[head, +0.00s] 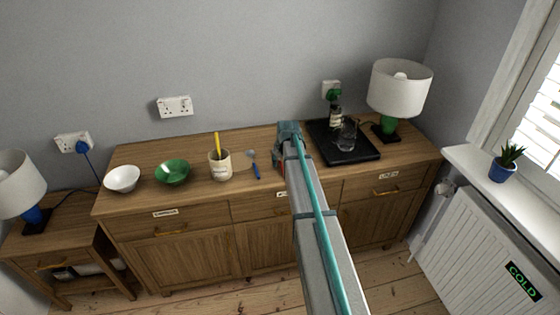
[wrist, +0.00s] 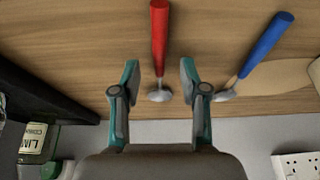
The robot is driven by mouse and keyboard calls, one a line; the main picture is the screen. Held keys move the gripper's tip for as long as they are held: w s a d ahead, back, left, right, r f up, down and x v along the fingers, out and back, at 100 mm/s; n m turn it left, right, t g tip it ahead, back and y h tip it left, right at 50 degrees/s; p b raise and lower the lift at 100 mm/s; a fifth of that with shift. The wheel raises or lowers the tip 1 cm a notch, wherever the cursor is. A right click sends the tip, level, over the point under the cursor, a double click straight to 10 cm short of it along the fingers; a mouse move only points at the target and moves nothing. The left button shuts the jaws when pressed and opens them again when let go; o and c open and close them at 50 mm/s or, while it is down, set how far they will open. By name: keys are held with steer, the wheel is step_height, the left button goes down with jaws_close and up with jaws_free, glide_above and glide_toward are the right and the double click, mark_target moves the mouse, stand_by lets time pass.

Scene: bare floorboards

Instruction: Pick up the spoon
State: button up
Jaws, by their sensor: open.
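A spoon with a red handle (wrist: 159,38) and a grey metal bowl end lies on the wooden sideboard in the wrist view. My gripper (wrist: 160,76) is open, with one teal finger on each side of the spoon; neither finger touches it in this view. How high the fingers are above the wood I cannot tell. A second spoon-like utensil with a blue handle (wrist: 267,45) lies to the right, outside the fingers; it also shows in the head view (head: 254,165). In the head view my arm hides most of the red spoon.
A black tray (head: 352,157) with a bottle (head: 335,118) and a glass (head: 347,135) lies right of my gripper in the head view. A cream pot (head: 220,167), a green bowl (head: 172,173) and a white bowl (head: 122,179) stand left. A lamp (head: 399,90) stands at the right end.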

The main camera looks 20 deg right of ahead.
steer(key=shift+w+f, duration=0.2)
steer(key=shift+f, duration=0.35)
jaws_close()
steer(key=shift+r, duration=0.1)
